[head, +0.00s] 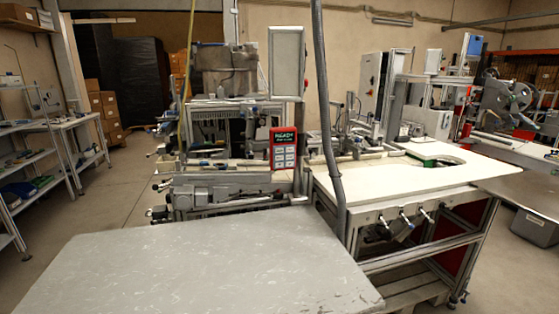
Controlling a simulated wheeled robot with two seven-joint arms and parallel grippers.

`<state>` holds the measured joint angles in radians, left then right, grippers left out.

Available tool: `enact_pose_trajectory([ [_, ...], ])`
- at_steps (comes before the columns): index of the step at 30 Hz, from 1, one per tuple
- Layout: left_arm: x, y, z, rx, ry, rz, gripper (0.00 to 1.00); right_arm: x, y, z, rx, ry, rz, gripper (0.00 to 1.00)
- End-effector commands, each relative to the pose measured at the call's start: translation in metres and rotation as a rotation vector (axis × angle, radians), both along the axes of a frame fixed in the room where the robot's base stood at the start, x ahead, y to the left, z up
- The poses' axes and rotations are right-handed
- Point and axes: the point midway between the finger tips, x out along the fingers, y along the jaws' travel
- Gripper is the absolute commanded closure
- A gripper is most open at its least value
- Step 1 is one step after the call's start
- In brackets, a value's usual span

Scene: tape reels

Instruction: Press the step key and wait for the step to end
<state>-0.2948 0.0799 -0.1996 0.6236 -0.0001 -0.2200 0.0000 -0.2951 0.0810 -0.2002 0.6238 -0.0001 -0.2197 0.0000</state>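A small control panel (284,148) with a red frame, a dark display with green text and several pale keys below it is mounted on the machine (225,150), near the middle of the head view. The keys are too small to read, so I cannot tell which is the step key. Neither of my grippers shows in the head view. Nothing touches the panel.
A bare grey table (200,265) fills the front. A grey vertical pipe (328,110) stands just right of the panel. A white workbench (420,172) is to the right, shelves (35,180) to the left. Open floor (125,190) lies between shelves and machine.

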Motion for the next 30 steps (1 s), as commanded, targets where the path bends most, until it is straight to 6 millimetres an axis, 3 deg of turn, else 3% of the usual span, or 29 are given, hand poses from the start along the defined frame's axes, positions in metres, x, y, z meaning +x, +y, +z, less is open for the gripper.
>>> enact_pose_trajectory([
  [1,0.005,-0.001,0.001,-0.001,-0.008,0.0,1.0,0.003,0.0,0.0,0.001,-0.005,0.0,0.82],
  [3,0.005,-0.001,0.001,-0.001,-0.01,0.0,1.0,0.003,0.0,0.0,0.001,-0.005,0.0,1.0],
  [30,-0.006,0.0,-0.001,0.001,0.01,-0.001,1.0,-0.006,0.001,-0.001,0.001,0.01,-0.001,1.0],
])
